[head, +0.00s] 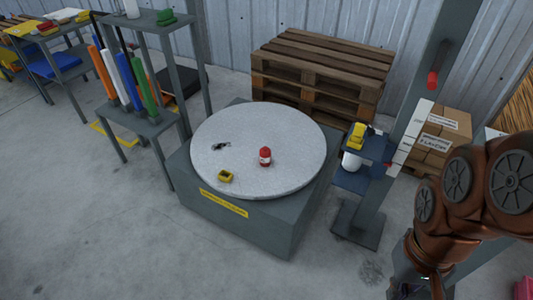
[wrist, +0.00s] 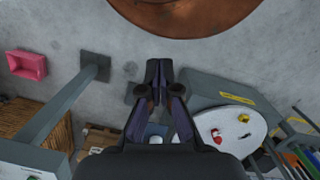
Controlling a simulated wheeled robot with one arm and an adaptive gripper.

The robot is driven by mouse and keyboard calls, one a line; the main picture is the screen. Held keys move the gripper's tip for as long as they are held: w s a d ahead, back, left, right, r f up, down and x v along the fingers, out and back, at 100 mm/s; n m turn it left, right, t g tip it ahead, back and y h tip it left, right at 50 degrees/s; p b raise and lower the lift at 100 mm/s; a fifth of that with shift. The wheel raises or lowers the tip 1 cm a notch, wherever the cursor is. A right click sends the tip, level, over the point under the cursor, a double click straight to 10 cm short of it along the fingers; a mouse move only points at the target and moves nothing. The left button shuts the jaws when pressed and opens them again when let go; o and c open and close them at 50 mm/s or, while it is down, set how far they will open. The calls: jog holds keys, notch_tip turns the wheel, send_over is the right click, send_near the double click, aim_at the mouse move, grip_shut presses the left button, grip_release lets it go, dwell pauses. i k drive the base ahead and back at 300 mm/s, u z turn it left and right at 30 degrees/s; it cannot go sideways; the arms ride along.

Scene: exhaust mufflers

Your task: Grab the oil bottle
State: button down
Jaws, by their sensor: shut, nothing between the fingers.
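A small red bottle with a pale label, which looks like the oil bottle (head: 265,157), stands upright on a round grey turntable top (head: 290,180). It also shows small and red in the wrist view (wrist: 217,137), on the pale round top (wrist: 205,118) at the lower right. My gripper (wrist: 158,75) is shut and empty, well apart from the bottle. In the head view my copper-coloured arm is at the right, and the gripper itself is not clearly visible.
A yellow box (head: 226,176) and a small dark object (head: 221,146) share the round top. A grey post stand with shelves (head: 362,180) stands between my arm and the turntable. Wooden pallets (head: 322,70) are behind; a rack (head: 150,120) is left. The front floor is clear.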

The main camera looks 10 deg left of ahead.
aim_at(265, 152)
jog(key=z, duration=0.35)
jog(key=k, duration=0.35)
jog(key=u, duration=1.7)
jog(key=i, duration=1.8)
jog(key=z, duration=0.6)
